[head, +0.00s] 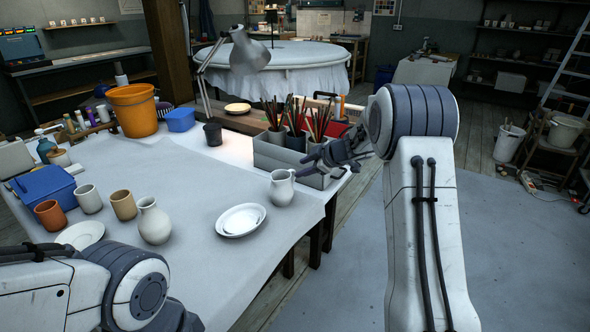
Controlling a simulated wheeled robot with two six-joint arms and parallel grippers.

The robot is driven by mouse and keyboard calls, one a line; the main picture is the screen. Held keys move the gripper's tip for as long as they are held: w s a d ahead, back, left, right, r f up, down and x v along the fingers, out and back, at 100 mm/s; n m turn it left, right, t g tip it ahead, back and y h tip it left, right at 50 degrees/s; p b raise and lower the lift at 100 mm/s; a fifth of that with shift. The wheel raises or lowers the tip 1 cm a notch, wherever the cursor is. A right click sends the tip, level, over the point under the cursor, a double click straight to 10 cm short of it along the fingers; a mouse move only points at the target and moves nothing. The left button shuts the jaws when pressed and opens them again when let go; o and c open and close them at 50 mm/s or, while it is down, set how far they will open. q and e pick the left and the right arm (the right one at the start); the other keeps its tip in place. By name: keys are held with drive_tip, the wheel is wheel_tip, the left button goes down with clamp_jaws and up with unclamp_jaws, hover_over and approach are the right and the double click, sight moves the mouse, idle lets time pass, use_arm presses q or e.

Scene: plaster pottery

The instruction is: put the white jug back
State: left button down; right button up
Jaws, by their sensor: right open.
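A white jug (282,188) with a handle stands upright on the cloth-covered table (205,185), near its right edge. A second pale, round-bellied vessel (154,222) stands further left. My right gripper (308,166) is open and empty, above and to the right of the white jug, in front of the grey box. It looks apart from the jug, though the exact gap is hard to judge. Of my left arm only a link shows at the lower left; its gripper is out of view.
White plates (241,220) lie just left of and in front of the jug. A grey divided box (270,158) with brush pots stands behind it. Several cups (88,199), a blue box (44,187) and an orange bucket (133,110) are at left. The middle of the table is clear.

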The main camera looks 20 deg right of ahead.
drive_tip(key=shift+v, duration=1.55)
drive_tip(key=shift+m+t+h, duration=0.8)
drive_tip(key=shift+m, duration=0.1)
drive_tip(key=a+r, duration=0.1)
drive_tip(key=a, duration=0.2)
drive_tip(key=a+r, duration=0.2)
drive_tip(key=a, duration=0.1)
drive_tip(key=a+r, duration=0.2)
drive_tip(key=a, duration=0.1)
drive_tip(key=shift+s+a+r, duration=0.1)
drive_tip(key=shift+s, duration=0.05)
drive_tip(key=s+a+f+m+g+h, duration=0.1)
drive_tip(key=s+a+f+m+g, duration=0.1)
drive_tip(key=s+a, duration=0.65)
drive_tip(key=s+a+f+m+g+h, duration=0.1)
drive_tip(key=s+a+m+g, duration=0.2)
drive_tip(key=s, duration=1)
drive_tip(key=s+a+f+n+g, duration=0.1)
drive_tip(key=s+f+g, duration=0.1)
drive_tip(key=s, duration=0.9)
drive_tip(key=s+a+f+g, duration=0.2)
drive_tip(key=s+g, duration=0.2)
drive_tip(key=s, duration=0.7)
drive_tip(key=shift+s+a+f+n, duration=0.3)
drive_tip(key=shift+n, duration=0.1)
drive_tip(key=shift+r, duration=0.1)
wheel_tip(320, 180, up, 14)
drive_tip(key=p, duration=1.4)
drive_tip(key=shift+p, duration=0.3)
